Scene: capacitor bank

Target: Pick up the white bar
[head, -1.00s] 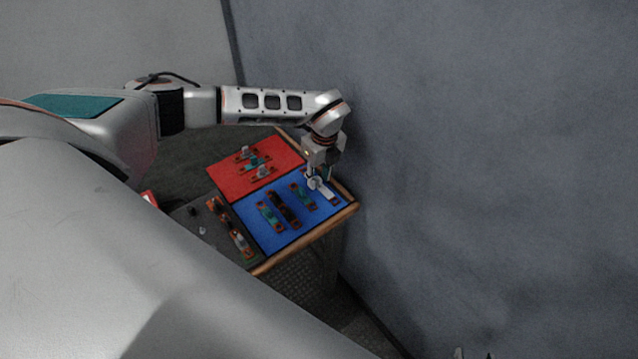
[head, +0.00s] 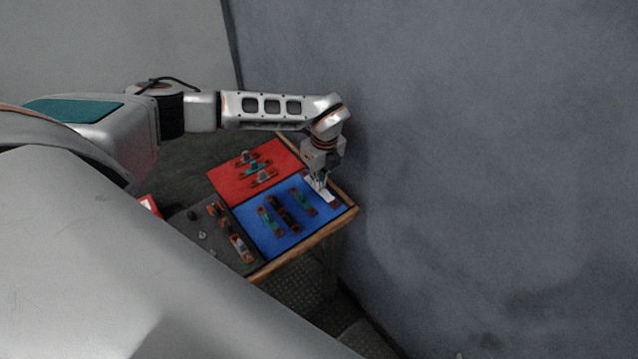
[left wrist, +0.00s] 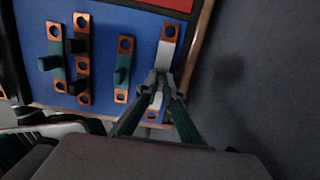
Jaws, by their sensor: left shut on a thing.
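The white bar (left wrist: 165,55) has copper ends with holes and lies on the blue mat, at its right edge in the left wrist view. In the head view the white bar (head: 328,196) shows just below my left gripper (head: 320,184). My left gripper (left wrist: 161,90) is shut on the middle of the bar in the left wrist view, with its fingertips on both sides. The fingers hide part of the bar. The bar appears to be still at the mat's surface. My right gripper is not in view.
The blue mat (head: 262,241) also holds green and black bars with copper ends, left of the white bar. A red mat (head: 226,181) with several parts lies behind it. A dark mat (head: 197,250) lies left. A wooden rim (head: 300,245) edges the table; a grey wall (head: 480,150) stands close on the right.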

